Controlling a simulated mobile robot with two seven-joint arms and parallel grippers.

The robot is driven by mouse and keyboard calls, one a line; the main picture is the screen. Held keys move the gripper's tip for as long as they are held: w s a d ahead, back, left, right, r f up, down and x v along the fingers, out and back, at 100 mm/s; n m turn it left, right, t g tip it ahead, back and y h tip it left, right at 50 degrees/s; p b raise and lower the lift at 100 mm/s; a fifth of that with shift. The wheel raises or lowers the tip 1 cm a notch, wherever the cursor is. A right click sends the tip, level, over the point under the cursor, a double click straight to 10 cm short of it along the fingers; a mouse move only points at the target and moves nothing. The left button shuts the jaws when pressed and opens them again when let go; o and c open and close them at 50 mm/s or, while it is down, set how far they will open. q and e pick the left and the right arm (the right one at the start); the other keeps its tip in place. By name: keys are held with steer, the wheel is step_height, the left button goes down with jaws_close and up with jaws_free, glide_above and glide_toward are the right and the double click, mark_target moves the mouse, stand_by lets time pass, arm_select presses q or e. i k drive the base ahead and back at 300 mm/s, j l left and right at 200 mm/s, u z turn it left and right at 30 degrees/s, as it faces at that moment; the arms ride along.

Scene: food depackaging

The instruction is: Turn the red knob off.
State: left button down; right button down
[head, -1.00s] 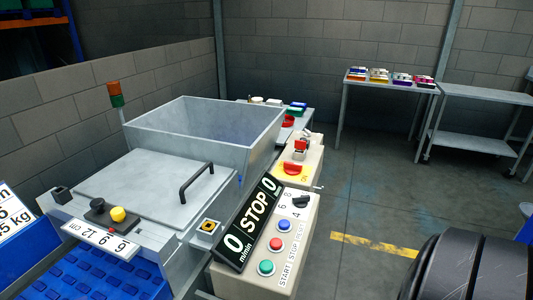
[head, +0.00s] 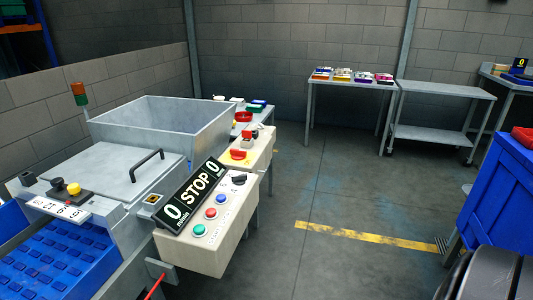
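The red knob (head: 238,155) sits on a yellow plate on the beige control box (head: 261,147), beside the grey metal hopper. It is small here, and its exact setting is too small to read. Another small red part stands just behind it on the same box. Neither of my grippers is in view. A dark rounded part, probably of my own arm, shows at the bottom right.
A nearer control box (head: 208,240) with coloured buttons and a STOP display (head: 195,196) stands in front of the knob. A blue crate (head: 502,205) is at the right. A table (head: 350,84) and a grey cart (head: 436,139) stand behind. The middle floor is clear.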

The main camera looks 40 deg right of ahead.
mark_target(238, 154)
steer(key=i+j+z, duration=0.1)
steer(key=z, duration=0.35)
steer(key=j+z, duration=0.3)
steer(key=z, duration=0.2)
steer(key=i+j+z, duration=0.1)
steer(key=j+z, duration=0.15)
steer(key=z, duration=0.2)
